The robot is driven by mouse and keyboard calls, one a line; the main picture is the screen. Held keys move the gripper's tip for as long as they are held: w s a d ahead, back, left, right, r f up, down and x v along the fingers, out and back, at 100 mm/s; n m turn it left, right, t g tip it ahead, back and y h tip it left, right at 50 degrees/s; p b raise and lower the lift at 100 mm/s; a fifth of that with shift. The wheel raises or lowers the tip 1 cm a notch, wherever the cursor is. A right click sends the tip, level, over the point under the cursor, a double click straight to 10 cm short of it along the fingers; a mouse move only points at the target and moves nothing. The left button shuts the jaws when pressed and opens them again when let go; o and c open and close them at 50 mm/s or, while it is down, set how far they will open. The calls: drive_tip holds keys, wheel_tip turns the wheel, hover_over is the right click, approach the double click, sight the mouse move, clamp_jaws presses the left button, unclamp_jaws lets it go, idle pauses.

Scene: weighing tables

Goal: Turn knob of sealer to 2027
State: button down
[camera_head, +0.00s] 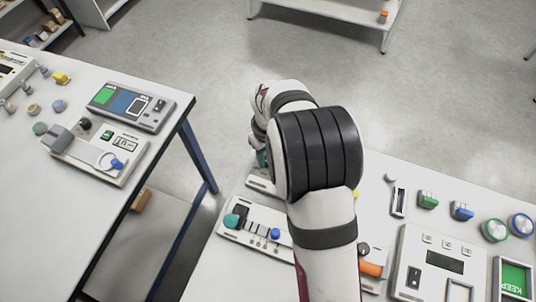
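No device in view carries a label I can read as sealer, and no "2027" can be made out. A low white device (228,233) on the right table has a teal knob (231,221) at its left, a blue knob (275,233) and a row of small parts between. Just behind it, another pale device (258,184) is mostly covered by my arm, with a bit of teal showing. My arm reaches up over the right table and bends left. My gripper is hidden behind my own wrist, so its fingers do not show.
An orange-handled device (371,268) sits right of my forearm. A white unit with a dark display (444,262), green and blue blocks and round pieces fill the right side. The left table (150,85) holds more instruments. A floor gap separates the tables.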

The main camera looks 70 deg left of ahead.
drive_tip(key=shift+m, duration=0.9)
drive_tip(key=c, duration=0.5)
unclamp_jaws()
drive_tip(key=shift+c, duration=0.2)
